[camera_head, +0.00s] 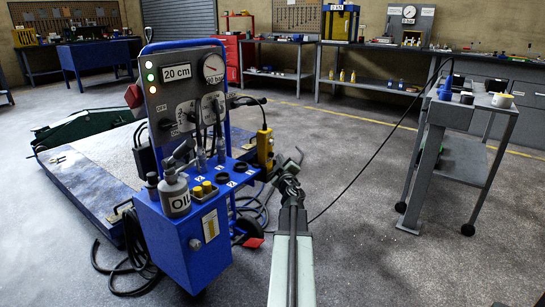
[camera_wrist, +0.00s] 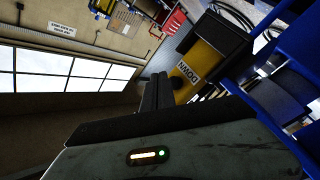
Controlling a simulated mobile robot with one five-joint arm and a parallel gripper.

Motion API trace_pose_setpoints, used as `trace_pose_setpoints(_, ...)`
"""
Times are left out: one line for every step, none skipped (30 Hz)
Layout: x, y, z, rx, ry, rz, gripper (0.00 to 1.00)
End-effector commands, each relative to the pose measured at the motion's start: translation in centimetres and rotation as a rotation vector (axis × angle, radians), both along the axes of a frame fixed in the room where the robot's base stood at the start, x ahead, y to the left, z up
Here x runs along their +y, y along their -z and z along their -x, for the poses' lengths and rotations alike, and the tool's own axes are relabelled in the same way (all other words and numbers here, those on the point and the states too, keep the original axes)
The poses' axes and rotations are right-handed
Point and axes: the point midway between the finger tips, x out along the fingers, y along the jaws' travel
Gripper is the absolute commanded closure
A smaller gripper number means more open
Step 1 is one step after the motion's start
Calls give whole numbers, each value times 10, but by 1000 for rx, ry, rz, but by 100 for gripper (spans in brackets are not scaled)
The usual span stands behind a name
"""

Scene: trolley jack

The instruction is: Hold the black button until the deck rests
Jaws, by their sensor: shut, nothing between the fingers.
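The yellow control pendant (camera_head: 264,147) hangs at the right side of the blue control cart (camera_head: 183,240). In the wrist view the pendant (camera_wrist: 207,58) shows large, with a white DOWN label (camera_wrist: 188,73). I cannot make out the black button; it may be hidden behind the fingers. My gripper (camera_head: 294,160) is shut and empty, just right of the pendant. In the wrist view its fingertips (camera_wrist: 158,80) are close to the label; I cannot tell whether they touch the pendant. The deck (camera_head: 85,180) is a low, flat platform behind the cart. The cart's display (camera_head: 176,72) reads 20 cm.
An oil can (camera_head: 175,195) stands on the cart. Hoses lie on the floor around the cart. A grey trolley (camera_head: 478,160) stands at the right, with a black cable running towards it. Workbenches line the back wall. Floor between cart and trolley is mostly clear.

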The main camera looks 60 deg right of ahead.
Motion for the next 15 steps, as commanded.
trace_pose_setpoints(0, 0, 0, 0, 0, 0, 100)
trace_pose_setpoints(0, 0, 0, 0, 0, 0, 100)
trace_pose_setpoints(0, 0, 0, 0, 0, 0, 100)
trace_pose_setpoints(0, 0, 0, 0, 0, 0, 100)
trace_pose_setpoints(0, 0, 0, 0, 0, 0, 100)
trace_pose_setpoints(0, 0, 0, 0, 0, 0, 100)
trace_pose_setpoints(0, 0, 0, 0, 0, 0, 100)
trace_pose_setpoints(0, 0, 0, 0, 0, 0, 100)
trace_pose_setpoints(0, 0, 0, 0, 0, 0, 100)
trace_pose_setpoints(0, 0, 0, 0, 0, 0, 100)
trace_pose_setpoints(0, 0, 0, 0, 0, 0, 100)
trace_pose_setpoints(0, 0, -1, 0, 0, 0, 100)
trace_pose_setpoints(0, 0, -2, 0, 0, 0, 100)
trace_pose_setpoints(0, 0, -3, 0, 0, 0, 100)
trace_pose_setpoints(0, 0, -5, 0, 0, 0, 100)
